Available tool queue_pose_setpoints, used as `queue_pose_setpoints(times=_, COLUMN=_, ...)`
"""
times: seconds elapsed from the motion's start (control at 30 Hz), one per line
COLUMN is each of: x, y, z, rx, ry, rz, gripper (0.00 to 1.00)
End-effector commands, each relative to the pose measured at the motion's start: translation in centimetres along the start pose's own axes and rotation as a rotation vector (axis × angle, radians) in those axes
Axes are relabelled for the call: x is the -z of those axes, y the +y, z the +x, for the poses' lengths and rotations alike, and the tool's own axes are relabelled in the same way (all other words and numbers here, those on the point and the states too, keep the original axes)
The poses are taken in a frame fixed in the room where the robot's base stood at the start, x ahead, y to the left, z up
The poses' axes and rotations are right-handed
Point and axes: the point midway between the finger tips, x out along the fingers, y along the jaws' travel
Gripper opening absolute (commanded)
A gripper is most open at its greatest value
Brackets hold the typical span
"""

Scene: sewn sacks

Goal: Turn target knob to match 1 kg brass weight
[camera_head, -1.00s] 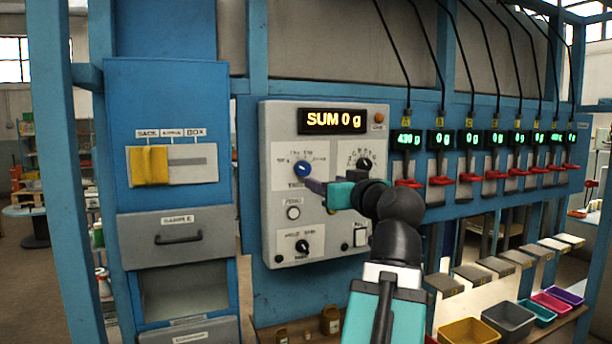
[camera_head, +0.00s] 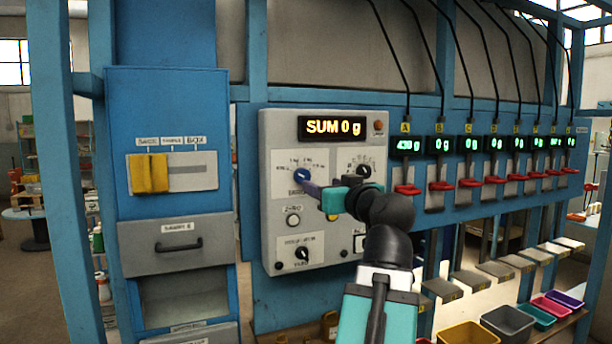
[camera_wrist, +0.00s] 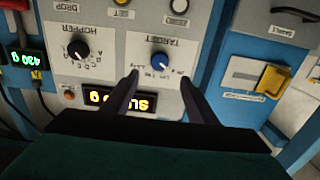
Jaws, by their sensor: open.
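The blue target knob (camera_head: 301,175) is on the grey control panel (camera_head: 285,254), below the SUM 0 g display (camera_head: 332,127). It also shows in the wrist view (camera_wrist: 160,62), upside down, with scale labels around it. My gripper (camera_head: 306,188) is open in front of the panel, its dark fingers at the knob. In the wrist view the fingertips (camera_wrist: 158,77) are spread on either side of the knob, with gaps visible; I cannot tell their depth from the panel. The knob's exact pointer setting is too small to read. A brass-coloured weight (camera_head: 330,322) stands low on the shelf, partly cut off.
The black hopper knob (camera_head: 364,171) is close right of my gripper. A white zero button (camera_head: 293,220) and another black knob (camera_head: 302,254) are below. A yellow slider (camera_head: 149,173) is on the left cabinet. Several red levers (camera_head: 407,189) line the right.

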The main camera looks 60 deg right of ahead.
Motion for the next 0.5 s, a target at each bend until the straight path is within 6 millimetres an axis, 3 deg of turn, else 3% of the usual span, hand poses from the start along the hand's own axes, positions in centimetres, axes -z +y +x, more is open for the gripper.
queue_pose_setpoints(times=0.37, x=0.3, y=0.0, z=3.3, rx=-0.001, ry=-0.001, rz=0.000, gripper=0.53)
queue_pose_setpoints(times=0.5, x=0.2, y=0.1, z=5.5, rx=0.000, ry=-0.001, rz=0.001, gripper=0.53)
